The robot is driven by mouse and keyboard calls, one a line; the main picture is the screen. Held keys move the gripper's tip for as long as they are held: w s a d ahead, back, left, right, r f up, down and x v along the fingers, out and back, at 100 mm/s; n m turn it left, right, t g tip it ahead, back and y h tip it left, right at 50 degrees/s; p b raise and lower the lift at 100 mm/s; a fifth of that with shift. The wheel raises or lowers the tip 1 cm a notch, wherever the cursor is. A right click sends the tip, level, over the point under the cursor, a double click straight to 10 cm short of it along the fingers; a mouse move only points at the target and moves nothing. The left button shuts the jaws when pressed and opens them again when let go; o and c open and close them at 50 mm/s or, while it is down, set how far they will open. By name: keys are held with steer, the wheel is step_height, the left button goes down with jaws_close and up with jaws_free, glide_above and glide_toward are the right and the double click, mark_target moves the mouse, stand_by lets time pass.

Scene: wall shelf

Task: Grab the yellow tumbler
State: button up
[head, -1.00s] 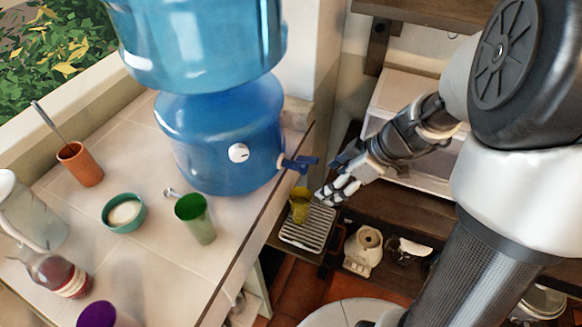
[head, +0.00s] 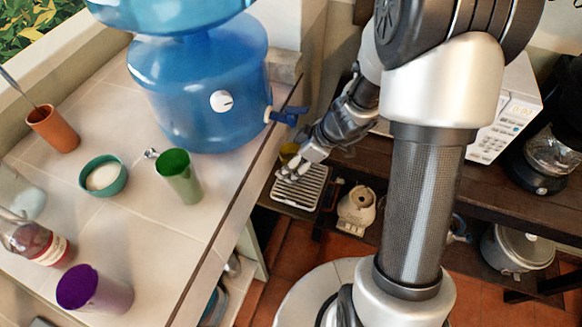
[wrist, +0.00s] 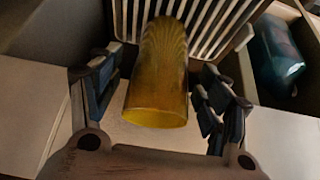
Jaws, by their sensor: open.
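The yellow tumbler (wrist: 158,78) stands on the slatted drip tray (head: 310,188) below the water dispenser's tap. In the wrist view it sits between the two open fingers of my gripper (wrist: 157,108), with a gap on each side. In the head view my gripper (head: 290,166) is over the tray and hides most of the tumbler. Only a bit of the yellow tumbler (head: 288,149) shows behind my fingers.
The blue dispenser (head: 195,90) stands on the tiled counter left of the tray, its tap (head: 285,115) close above my gripper. A green tumbler (head: 180,177) and a purple tumbler (head: 92,289) are on the counter. A cream appliance (head: 357,210) stands right of the tray.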

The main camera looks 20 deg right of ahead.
steer(key=shift+w+a+f, duration=0.2)
steer(key=shift+a+f, duration=0.1)
steer(key=shift+f, duration=0.3)
steer(key=shift+c, duration=0.4)
steer(key=c, duration=1.3)
steer(key=shift+r, duration=0.1)
steer(key=shift+c, duration=0.8)
steer(key=shift+r, duration=0.15)
